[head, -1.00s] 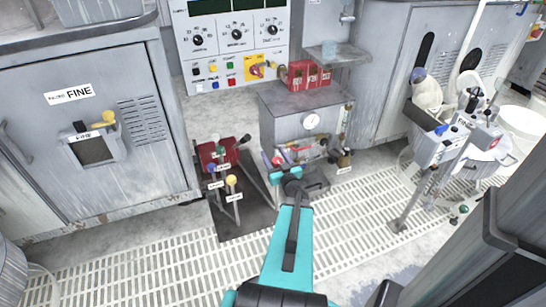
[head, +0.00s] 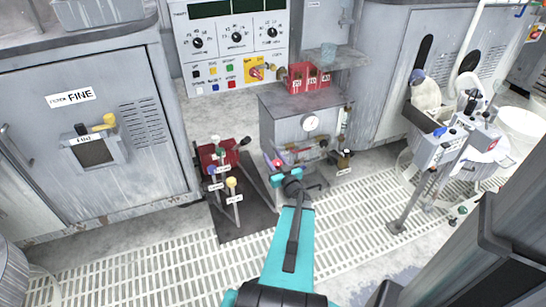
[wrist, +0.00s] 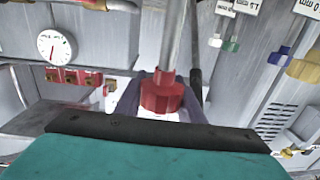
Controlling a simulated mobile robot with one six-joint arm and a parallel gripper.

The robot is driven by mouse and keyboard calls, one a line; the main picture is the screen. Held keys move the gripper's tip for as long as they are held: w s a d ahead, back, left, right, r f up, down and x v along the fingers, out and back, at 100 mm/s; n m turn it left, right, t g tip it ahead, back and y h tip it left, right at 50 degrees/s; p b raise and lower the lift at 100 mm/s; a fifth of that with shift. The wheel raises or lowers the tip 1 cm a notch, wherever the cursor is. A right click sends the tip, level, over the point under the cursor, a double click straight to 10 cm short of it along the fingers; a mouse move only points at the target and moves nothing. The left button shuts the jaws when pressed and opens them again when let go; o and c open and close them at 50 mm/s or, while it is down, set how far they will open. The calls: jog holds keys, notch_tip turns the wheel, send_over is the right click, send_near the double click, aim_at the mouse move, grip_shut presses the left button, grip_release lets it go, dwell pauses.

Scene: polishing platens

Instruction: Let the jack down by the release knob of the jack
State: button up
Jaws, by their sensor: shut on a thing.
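A red knob (wrist: 162,93) on a metal rod sits between the dark fingertips of my gripper in the wrist view. My gripper (wrist: 160,100) is shut on it. In the head view my gripper (head: 280,172) is low in front of the grey cabinet with a gauge, and the red knob (head: 277,163) shows at its tips. A red jack-like unit (head: 216,155) stands just to the left, with several levers with coloured knobs. I cannot read its labels, nor tell which unit the held knob's rod joins.
The gauge cabinet (head: 285,120) carries red boxes (head: 308,77) on top. Yellow-knobbed (head: 232,183) and other levers stand close to the left of my gripper. A grey FINE cabinet (head: 70,155) is at far left. The pale floor grating (head: 150,265) is open in front.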

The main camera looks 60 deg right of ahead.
jog(key=shift+w+r+n+y+p, duration=0.2)
jog(key=shift+n+y+p, duration=0.15)
jog(key=shift+p, duration=0.35)
jog(key=shift+w+a+n+t+y+p, duration=0.1)
jog(key=shift+a+n+t+y+p, duration=0.1)
jog(key=shift+n+t+y+p, duration=0.8)
jog(key=shift+c, duration=0.2)
jog(key=shift+o, duration=0.2)
jog(key=n+y+p, duration=0.1)
jog(key=y+p, duration=0.1)
jog(key=n+y+p, duration=0.1)
jog(key=y+p, duration=0.1)
jog(key=p, duration=0.1)
jog(key=shift+w+a+t, duration=0.15)
jog(key=shift+a+t, duration=0.15)
jog(key=shift+a, duration=0.1)
jog(key=shift+a+f+n+y+p, duration=0.1)
jog(key=shift+a+n+y+p, duration=0.2)
jog(key=shift+n+y+p, duration=0.75)
jog(key=shift+a+n+y+p, duration=0.3)
jog(key=shift+n+y+p, duration=0.25)
jog(key=shift+y, duration=0.95)
jog(key=shift+a+f+n+y+p, duration=0.1)
jog(key=shift+a+n+y+p, duration=0.2)
jog(key=shift+n+y+p, duration=0.75)
jog(key=shift+a+y+b, duration=0.15)
jog(key=shift+y+b, duration=0.15)
jog(key=shift+y, duration=0.25)
jog(key=shift+r, duration=0.1)
